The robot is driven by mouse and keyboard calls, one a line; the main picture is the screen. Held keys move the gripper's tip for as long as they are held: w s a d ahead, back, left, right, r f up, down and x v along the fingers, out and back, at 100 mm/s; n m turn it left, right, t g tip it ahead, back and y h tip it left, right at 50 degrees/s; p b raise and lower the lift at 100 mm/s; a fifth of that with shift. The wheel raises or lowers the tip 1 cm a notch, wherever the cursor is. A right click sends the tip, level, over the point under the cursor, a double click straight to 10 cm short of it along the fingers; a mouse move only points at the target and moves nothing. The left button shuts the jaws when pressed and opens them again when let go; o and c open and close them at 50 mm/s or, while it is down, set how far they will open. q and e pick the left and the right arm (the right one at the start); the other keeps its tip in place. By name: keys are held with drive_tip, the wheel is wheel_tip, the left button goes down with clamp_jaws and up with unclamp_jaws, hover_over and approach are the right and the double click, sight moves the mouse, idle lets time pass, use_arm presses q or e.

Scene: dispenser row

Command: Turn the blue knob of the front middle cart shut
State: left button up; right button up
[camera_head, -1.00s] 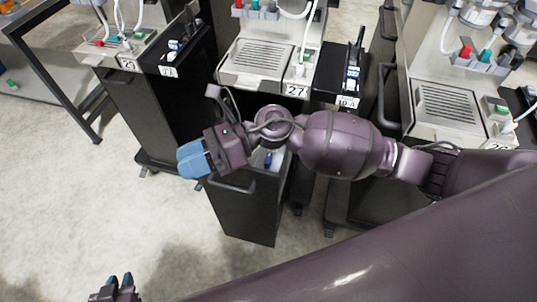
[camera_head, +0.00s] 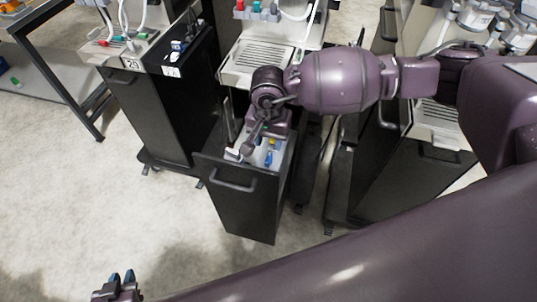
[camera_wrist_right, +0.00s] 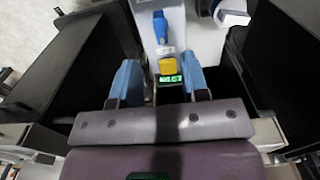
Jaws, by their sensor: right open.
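The front middle cart is a dark, pulled-out drawer unit (camera_head: 240,205) below a dispenser. In the right wrist view a blue knob (camera_wrist_right: 160,27) sits on a white block beyond my fingertips, with a yellow knob (camera_wrist_right: 167,66) nearer. The blue knob also shows small inside the drawer in the head view (camera_head: 269,158); its exact turn is hard to tell. My right gripper (camera_wrist_right: 160,82) is open and empty, with one blue finger each side of the yellow knob's line and apart from the blue knob. My left gripper (camera_head: 122,278) is at the bottom left, its two blue fingertips slightly apart, holding nothing.
Dark drawer walls (camera_wrist_right: 62,62) stand on both sides of my right gripper. A neighbouring cart marked 29 (camera_head: 150,105) stands to the left, another dispenser (camera_head: 437,120) to the right. The floor at the left front (camera_head: 110,210) is clear.

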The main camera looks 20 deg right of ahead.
sight(269, 157)
wheel_tip(269, 157, down, 7)
drive_tip(key=shift+f, duration=0.2)
idle(0.3)
clamp_jaws()
